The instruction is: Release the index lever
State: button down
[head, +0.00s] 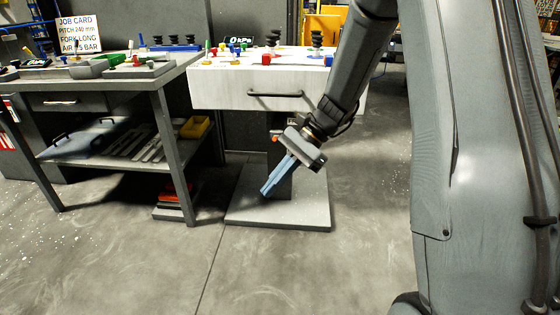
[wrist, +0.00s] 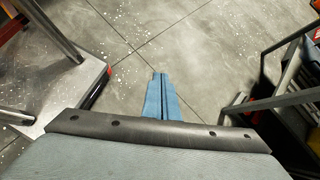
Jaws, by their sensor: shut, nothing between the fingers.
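My gripper (head: 267,188) hangs below the white drawer unit (head: 230,91), its blue fingers shut together and pointing down to the left. They are in front of the dark pedestal column and above its grey base plate (head: 245,213). In the wrist view the closed fingers (wrist: 160,82) show over bare floor with nothing between them. I cannot clearly pick out the index lever.
The white unit carries small coloured parts and black stacked pieces, with a dark handle (head: 275,94) on its front. A grey workbench (head: 172,82) with a lower shelf and a job card (head: 79,35) stands left. The concrete floor in front is free.

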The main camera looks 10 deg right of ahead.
jog(key=w+f+m+t+y+b, duration=0.2)
jog(key=w+f+m+y+b, duration=0.35)
jog(key=w, duration=0.65)
jog(key=m+t+y+b, duration=0.7)
jog(key=m+t+b, duration=0.45)
jog(key=b, duration=0.95)
send_near(275, 138)
jog(key=w+a+f+n+t, duration=0.1)
jog(key=w+a+f, duration=0.1)
jog(key=a+f, duration=0.25)
jog(key=shift+h, duration=0.25)
jog(key=r, duration=0.1)
jog(key=w+r+b, duration=0.1)
jog(key=r, duration=0.1)
jog(key=w+r+b, duration=0.1)
jog(key=shift+a+r, duration=0.35)
